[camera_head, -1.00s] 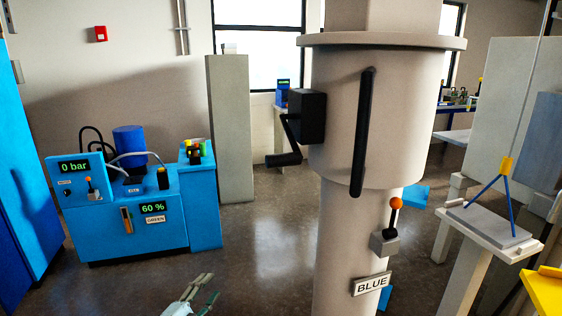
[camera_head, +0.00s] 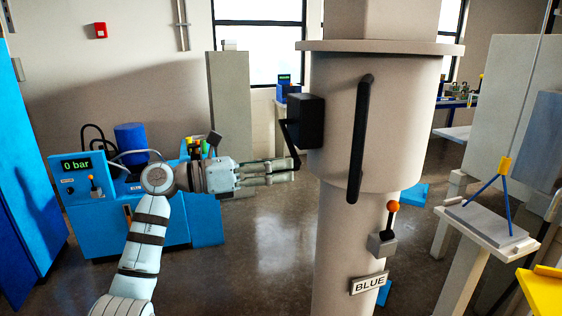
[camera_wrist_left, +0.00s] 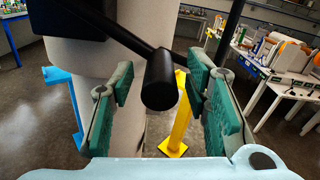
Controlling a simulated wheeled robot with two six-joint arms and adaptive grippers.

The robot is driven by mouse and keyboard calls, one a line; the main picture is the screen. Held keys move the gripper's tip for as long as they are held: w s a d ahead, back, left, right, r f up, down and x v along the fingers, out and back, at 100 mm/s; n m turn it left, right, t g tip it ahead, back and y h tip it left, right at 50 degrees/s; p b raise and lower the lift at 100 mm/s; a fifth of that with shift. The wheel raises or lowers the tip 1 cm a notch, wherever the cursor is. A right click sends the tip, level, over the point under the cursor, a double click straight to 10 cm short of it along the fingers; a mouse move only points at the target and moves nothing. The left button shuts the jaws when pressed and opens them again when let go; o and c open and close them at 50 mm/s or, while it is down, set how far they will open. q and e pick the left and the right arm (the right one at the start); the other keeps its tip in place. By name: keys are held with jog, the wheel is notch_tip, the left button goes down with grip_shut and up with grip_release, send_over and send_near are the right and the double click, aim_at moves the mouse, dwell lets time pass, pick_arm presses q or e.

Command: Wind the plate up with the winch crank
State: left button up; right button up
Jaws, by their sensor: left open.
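The winch crank is a black box (camera_head: 305,121) on the left side of the big beige column, with a thin black crank arm (camera_head: 290,142) hanging from it. Its black handle (camera_wrist_left: 160,82) shows in the left wrist view, end toward the camera, between my open left gripper's green-padded fingers. In the head view my left gripper (camera_head: 292,168) reaches rightward to the crank, and its fingers hide the handle. I cannot tell whether a pad touches it. A grey plate (camera_head: 487,222) at the right has blue legs meeting at a yellow block (camera_head: 506,164) on a thin line. My right gripper is out of view.
The column (camera_head: 345,240) carries a long black bar (camera_head: 361,140), an orange-knobbed lever (camera_head: 391,206) and a BLUE label (camera_head: 369,284). A blue machine (camera_head: 85,215) reading 0 bar stands at the left, behind my arm. A yellow object (camera_head: 540,290) is at lower right.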

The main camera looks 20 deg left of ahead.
pick_arm(q)
jog(key=shift+w+d, duration=0.25)
jog(key=shift+d, duration=0.25)
jog(key=shift+w, duration=0.1)
jog(key=shift+c, duration=0.3)
grip_shut()
jog(key=shift+r+n+p, duration=0.25)
jog(key=shift+n+p, duration=0.05)
jog(key=shift+p, duration=0.2)
